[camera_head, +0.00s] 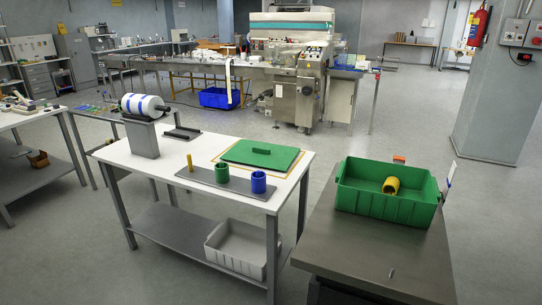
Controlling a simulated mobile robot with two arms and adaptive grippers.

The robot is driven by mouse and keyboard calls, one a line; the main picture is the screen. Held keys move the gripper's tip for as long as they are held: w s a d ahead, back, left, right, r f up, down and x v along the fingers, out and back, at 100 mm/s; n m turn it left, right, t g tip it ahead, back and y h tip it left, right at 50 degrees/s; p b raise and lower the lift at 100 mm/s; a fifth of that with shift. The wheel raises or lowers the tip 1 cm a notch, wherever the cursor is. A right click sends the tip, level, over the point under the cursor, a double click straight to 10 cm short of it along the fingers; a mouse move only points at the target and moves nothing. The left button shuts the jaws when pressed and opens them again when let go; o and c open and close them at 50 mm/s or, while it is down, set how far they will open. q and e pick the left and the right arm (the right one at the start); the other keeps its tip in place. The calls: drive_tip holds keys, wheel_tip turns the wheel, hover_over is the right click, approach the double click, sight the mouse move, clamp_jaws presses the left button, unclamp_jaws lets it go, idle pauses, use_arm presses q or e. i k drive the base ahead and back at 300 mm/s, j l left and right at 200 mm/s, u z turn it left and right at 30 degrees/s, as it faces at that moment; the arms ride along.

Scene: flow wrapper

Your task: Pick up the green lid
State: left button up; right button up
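The green lid (243,157) lies flat on the white table, inside a thin orange outline. It is a square panel with a raised green block handle (262,150) at its middle. The lid stands behind the grey strip that holds the cups. Nothing is touching it. Neither of my grippers shows in the head view.
A grey strip (205,178) on the white table (138,172) holds a yellow peg (190,163), a green cup (222,173) and a blue cup (258,182). A roll (145,105) stands at the table's left. A green crate (365,203) with a yellow cylinder (391,186) sits on a grey table right.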

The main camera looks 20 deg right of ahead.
sight(259, 154)
drive_tip(key=i+j+z, duration=0.2)
drive_tip(key=i+j, duration=0.25)
drive_tip(key=i, duration=0.25)
drive_tip(key=i+j+z, duration=0.25)
drive_tip(key=i+j, duration=0.25)
drive_tip(key=i, duration=0.15)
